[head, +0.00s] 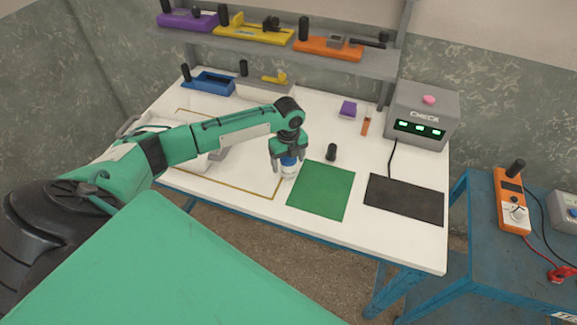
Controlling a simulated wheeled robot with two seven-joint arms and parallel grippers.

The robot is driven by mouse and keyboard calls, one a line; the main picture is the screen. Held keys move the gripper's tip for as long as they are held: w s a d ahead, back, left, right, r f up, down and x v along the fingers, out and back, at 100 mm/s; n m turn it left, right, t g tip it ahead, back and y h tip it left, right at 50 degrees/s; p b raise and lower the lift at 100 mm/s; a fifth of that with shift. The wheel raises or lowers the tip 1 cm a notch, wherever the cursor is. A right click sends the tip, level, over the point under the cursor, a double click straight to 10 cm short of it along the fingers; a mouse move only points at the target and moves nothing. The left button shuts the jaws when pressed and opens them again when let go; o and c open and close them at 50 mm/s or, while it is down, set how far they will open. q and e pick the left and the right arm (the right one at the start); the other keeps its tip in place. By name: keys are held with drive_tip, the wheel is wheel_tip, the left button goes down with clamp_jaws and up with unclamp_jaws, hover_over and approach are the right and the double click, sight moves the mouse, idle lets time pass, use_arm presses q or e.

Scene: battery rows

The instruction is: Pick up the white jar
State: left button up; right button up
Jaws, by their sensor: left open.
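A small white jar (289,172) with a blue top stands on the white table, just left of the green mat. My left gripper (288,162) reaches down over it from above, with its fingers around the jar's upper part. The fingers and the gripper body hide part of the blue top. The jaws are open, and I cannot tell whether a finger touches the jar. My right gripper is not in view.
A green mat (321,190) and a black mat (404,199) lie right of the jar. A black cylinder (331,152) stands behind the green mat. A grey CHECK box (422,117) is at the back right. A shelf (270,49) with several coloured holders runs above the table's back.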

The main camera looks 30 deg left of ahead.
use_arm(q)
drive_tip(key=c, duration=1.1)
drive_tip(key=shift+r, duration=0.15)
drive_tip(key=shift+r+b, duration=1.6)
drive_tip(key=shift+r, duration=8.35)
